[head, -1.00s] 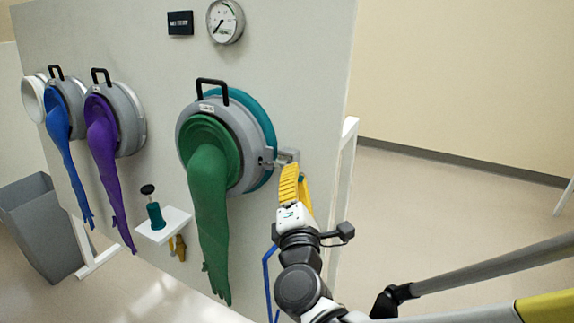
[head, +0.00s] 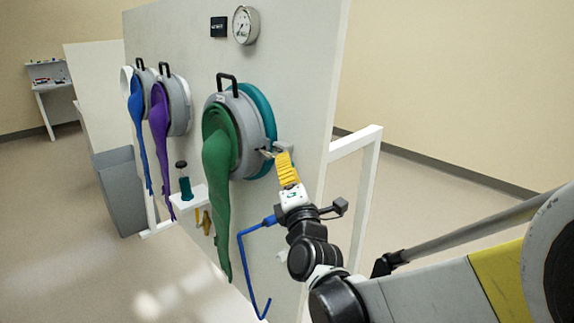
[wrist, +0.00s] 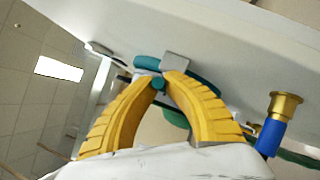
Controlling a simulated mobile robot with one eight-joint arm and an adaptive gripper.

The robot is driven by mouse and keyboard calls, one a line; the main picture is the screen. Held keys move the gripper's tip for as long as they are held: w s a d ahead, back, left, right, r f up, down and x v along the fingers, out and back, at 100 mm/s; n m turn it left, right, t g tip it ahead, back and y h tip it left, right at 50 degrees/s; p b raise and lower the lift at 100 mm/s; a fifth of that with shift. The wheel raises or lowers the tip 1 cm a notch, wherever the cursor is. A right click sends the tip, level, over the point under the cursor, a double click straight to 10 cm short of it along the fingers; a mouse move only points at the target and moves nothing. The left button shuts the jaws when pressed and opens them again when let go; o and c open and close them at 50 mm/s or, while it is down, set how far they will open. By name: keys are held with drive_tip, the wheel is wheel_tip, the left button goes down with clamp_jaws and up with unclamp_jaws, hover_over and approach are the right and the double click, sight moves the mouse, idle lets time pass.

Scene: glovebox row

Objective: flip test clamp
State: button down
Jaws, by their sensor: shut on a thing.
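The test clamp (head: 266,153) is a small grey metal piece at the right edge of the green-glove port (head: 244,122), by its teal ring. My gripper (head: 281,153) has yellow ribbed fingers and is at the clamp. In the wrist view the fingertips (wrist: 160,80) close around a small teal knob (wrist: 158,84), with the clamp's grey block (wrist: 177,62) just beyond. The fingers hide part of the clamp, so its exact angle is hard to tell.
The green glove (head: 216,190) hangs left of my gripper. Purple (head: 160,135) and blue (head: 138,110) gloves hang farther left. A small white shelf (head: 188,200) holds a teal-based stamp-like item (head: 185,187). A bent blue rod (head: 243,262) hangs below my gripper. Floor right of the panel is open.

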drive_tip(key=shift+r, duration=0.1)
idle(0.3)
drive_tip(key=c, duration=1.4)
unclamp_jaws()
drive_tip(key=shift+w+d, duration=0.1)
drive_tip(key=shift+c, duration=0.2)
drive_tip(key=v, duration=1.2)
